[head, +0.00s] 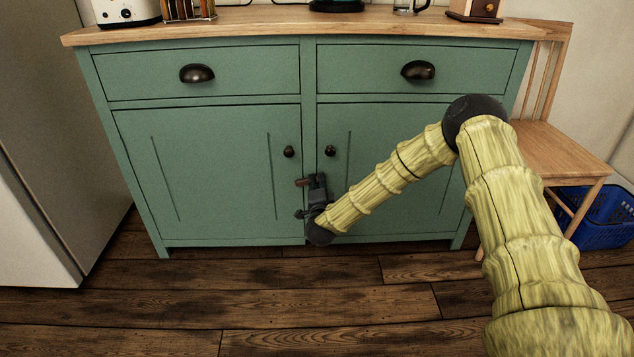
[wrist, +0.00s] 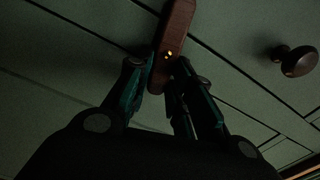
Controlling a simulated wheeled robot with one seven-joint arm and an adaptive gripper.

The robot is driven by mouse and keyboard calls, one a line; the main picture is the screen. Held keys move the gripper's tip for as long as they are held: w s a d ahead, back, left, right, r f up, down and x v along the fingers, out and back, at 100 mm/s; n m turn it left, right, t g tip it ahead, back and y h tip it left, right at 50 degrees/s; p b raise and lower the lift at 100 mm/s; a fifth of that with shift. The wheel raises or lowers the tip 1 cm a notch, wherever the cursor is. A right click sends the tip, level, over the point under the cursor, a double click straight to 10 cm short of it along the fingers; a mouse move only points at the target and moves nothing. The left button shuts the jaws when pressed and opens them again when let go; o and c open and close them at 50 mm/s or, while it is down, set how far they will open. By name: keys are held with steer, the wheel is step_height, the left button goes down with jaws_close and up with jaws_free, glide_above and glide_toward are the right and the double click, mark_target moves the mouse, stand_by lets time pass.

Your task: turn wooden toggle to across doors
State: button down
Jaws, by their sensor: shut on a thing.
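The wooden toggle (head: 302,182) is a small reddish-brown bar low on the front of the green cabinet, near the seam between its two doors. In the head view its visible left part lies roughly level; my gripper hides the rest. In the wrist view the toggle (wrist: 178,35) has a small brass-coloured spot and runs at an angle to the door lines. My gripper (head: 311,182) is at the toggle. In the wrist view its fingers (wrist: 160,78) are closed around the toggle's lower end. The left door (head: 210,180) and right door (head: 395,150) look shut.
Dark round knobs sit above the toggle on the left door (head: 289,152) and right door (head: 330,151). A wooden chair (head: 560,150) and blue basket (head: 597,225) stand at right. A fridge (head: 70,110) stands at left. The wooden floor (head: 270,300) in front is clear.

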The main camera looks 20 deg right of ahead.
steer(key=shift+f+m, duration=0.25)
steer(key=shift+m, duration=0.65)
steer(key=c, duration=1.3)
jaws_free()
steer(key=shift+o, duration=0.2)
steer(key=v, duration=1.2)
